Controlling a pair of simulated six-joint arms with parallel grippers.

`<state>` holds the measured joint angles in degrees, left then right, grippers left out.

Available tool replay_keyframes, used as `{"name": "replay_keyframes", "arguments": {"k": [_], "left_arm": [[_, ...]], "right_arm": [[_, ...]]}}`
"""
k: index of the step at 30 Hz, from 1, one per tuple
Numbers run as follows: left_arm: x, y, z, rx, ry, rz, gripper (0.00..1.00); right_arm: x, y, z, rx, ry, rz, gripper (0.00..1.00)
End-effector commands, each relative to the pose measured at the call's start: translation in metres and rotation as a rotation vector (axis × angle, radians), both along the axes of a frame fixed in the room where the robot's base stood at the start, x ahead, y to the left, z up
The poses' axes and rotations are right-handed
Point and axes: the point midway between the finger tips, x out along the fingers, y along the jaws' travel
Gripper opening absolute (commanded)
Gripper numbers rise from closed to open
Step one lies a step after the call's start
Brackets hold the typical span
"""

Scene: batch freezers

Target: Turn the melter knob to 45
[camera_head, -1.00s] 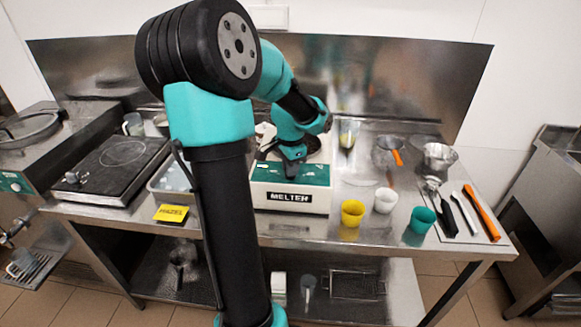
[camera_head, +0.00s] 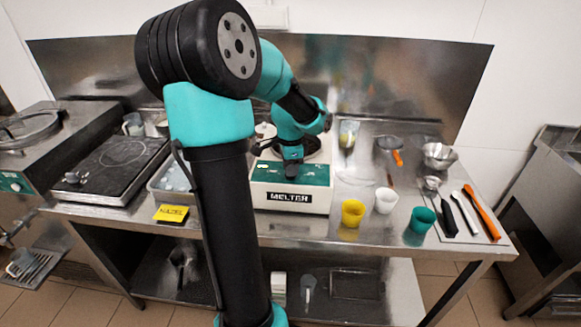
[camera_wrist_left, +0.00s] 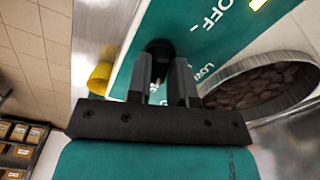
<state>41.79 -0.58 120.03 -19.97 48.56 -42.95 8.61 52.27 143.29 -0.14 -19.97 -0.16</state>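The melter (camera_head: 310,203) is a white box with a green top panel and a black MELTER label, standing mid-table. Its dark round knob (camera_wrist_left: 159,46) shows in the left wrist view on the green panel, beside white OFF and LOW lettering. My left gripper (camera_head: 291,172) is at the panel; its two dark fingers also show in the left wrist view (camera_wrist_left: 162,62). They are a narrow gap apart, on either side of the knob, and appear shut on it. The fingers partly hide the knob, and its pointer cannot be read. My right gripper is not in view.
Yellow (camera_head: 353,213), white (camera_head: 386,201) and green (camera_head: 421,220) cups stand right of the melter. Spatulas (camera_head: 481,213) lie farther right. A black hotplate (camera_head: 118,165) and a yellow label (camera_head: 171,213) are to the left. A metal splashback (camera_head: 420,85) stands behind.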

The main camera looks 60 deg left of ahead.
Motion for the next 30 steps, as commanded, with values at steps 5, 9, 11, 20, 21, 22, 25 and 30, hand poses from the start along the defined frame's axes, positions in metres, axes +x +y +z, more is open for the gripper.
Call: {"name": "replay_keyframes", "arguments": {"k": [5, 9, 11, 20, 21, 22, 25, 30], "left_arm": [[0.0, 0.0, 0.0, -0.001, 0.0, 0.001, 0.38], [0.0, 0.0, 0.0, -0.001, 0.0, 0.001, 0.4], [0.0, 0.0, 0.0, -0.001, 0.0, 0.001, 0.4], [0.001, 0.0, 0.014, 0.002, -0.001, 0.001, 0.4], [0.001, 0.0, 0.019, 0.001, -0.001, 0.001, 0.4], [0.001, 0.0, 0.023, 0.001, -0.001, 0.001, 0.4], [0.001, 0.0, 0.04, 0.001, -0.003, 0.001, 0.4], [0.001, 0.0, 0.073, 0.002, -0.004, 0.001, 0.4]], "right_arm": [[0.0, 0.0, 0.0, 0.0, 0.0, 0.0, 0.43], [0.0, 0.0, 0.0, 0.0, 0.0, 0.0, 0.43], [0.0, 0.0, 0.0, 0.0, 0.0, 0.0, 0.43], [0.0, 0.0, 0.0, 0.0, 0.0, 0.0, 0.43], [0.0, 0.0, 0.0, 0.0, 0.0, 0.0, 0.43], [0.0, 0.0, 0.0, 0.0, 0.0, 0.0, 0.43], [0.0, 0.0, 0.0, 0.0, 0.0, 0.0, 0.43], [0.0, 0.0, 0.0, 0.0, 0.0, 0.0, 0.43]]}}
